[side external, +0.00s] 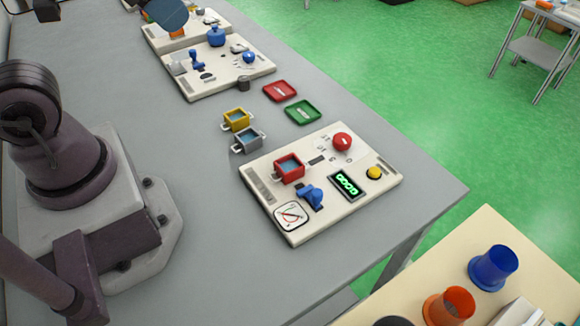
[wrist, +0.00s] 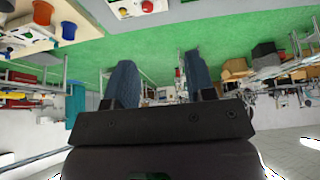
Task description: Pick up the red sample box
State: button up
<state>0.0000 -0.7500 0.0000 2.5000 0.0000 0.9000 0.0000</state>
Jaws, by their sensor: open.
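The red sample box (side external: 289,168) is a small open-topped box with light handles, bluish inside. In the side external view it sits on the left part of the nearer white instrument panel (side external: 359,204), just behind a blue valve-like part (side external: 312,195). My gripper (wrist: 158,75) shows in the wrist view with its two blue fingers wide apart and nothing between them. It faces out over the room and is far from the box. I cannot pick out the red box in the wrist view.
Yellow (side external: 237,119) and grey (side external: 248,140) boxes stand behind the panel, beside red (side external: 280,91) and green (side external: 303,112) trays. The panel carries a red knob (side external: 342,141), yellow button (side external: 374,172) and green display (side external: 347,185). Another panel (side external: 226,84) lies farther back. Bare table surrounds them.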

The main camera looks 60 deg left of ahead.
jog(key=o, duration=0.9)
jog(key=shift+c, duration=0.2)
jog(key=n+g, duration=0.6)
jog(key=n, duration=1.2)
send_over(291, 166)
notch_tip(291, 166, down, 20)
jog(key=f, duration=0.7)
jog(key=shift+w+d+f, duration=0.2)
jog(key=shift+s+a+f, duration=0.1)
jog(key=shift+f, duration=1.25)
jog(key=shift+s+a+f, duration=0.1)
jog(key=shift+f, duration=1.2)
